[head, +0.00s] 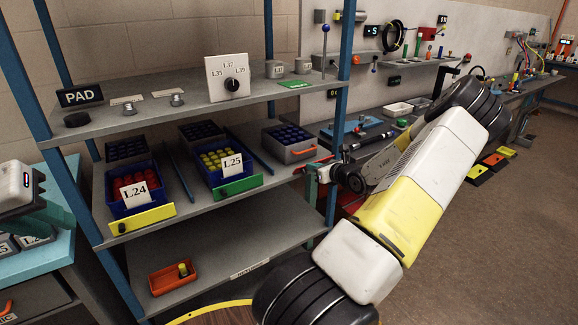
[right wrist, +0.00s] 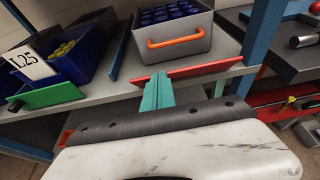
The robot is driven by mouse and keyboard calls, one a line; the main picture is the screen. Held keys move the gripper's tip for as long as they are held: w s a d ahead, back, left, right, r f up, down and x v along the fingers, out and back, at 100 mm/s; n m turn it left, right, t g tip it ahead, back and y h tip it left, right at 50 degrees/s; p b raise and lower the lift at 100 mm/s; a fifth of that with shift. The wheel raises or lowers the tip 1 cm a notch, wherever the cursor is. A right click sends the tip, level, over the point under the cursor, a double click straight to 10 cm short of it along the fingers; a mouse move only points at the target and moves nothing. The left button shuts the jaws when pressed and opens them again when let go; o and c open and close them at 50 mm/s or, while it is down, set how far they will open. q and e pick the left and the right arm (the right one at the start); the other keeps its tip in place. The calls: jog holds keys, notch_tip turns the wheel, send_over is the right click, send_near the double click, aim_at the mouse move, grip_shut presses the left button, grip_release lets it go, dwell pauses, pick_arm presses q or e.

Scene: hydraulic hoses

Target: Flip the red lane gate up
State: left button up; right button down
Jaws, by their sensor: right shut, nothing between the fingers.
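The red lane gate (right wrist: 205,70) is a long thin strip at the shelf's front edge, before the grey bin with an orange handle, in the right wrist view. My right gripper (right wrist: 158,84) is shut and empty; its teal fingers overlap the gate's left part. I cannot tell if they touch it. In the head view my right gripper (head: 312,182) is at the right end of the middle shelf, and it and the arm mostly hide the gate. My left gripper (head: 30,200) is partly visible at the left edge; its fingertips are unclear.
The grey bin (head: 290,150) of blue-topped items stands behind the gate. The green gate (head: 237,187) fronts bin L25 and the yellow gate (head: 140,219) fronts bin L24. A blue post (head: 337,130) rises close to my right gripper. An orange tray (head: 172,279) is on the lower shelf.

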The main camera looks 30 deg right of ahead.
jog(key=shift+w+a+r+g, duration=0.1)
jog(key=shift+w+r+g, duration=0.4)
jog(key=shift+w+r, duration=0.8)
jog(key=shift+w+f, duration=0.1)
jog(key=shift+w, duration=0.15)
jog(key=shift+s, duration=0.1)
